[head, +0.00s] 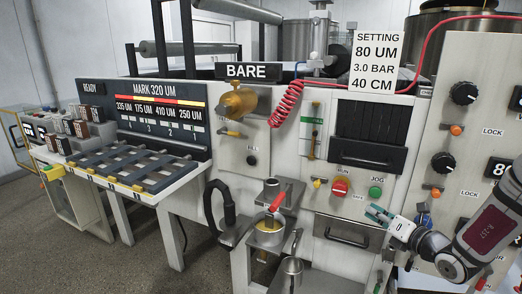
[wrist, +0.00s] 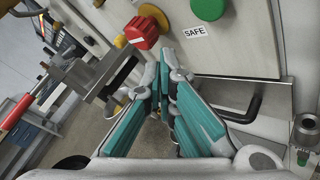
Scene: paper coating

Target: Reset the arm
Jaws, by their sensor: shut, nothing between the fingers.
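My gripper (head: 380,216) is at the right in the head view, in front of the machine's lower panel, with my arm reaching in from the right edge. Its teal fingers also show in the wrist view (wrist: 168,110). They are shut with nothing between them. The red RUN knob (head: 340,187) is left of the gripper, and the green JOG button (head: 375,192) is just above it. In the wrist view the red knob (wrist: 141,32) and green button (wrist: 208,8) lie beyond the fingers, apart from them.
A dark drawer handle (head: 347,238) is below and left of the gripper. A metal cup with a red handle (head: 269,230) stands on a bracket further left. A slatted rack table (head: 120,165) is at the left. Open floor lies front left.

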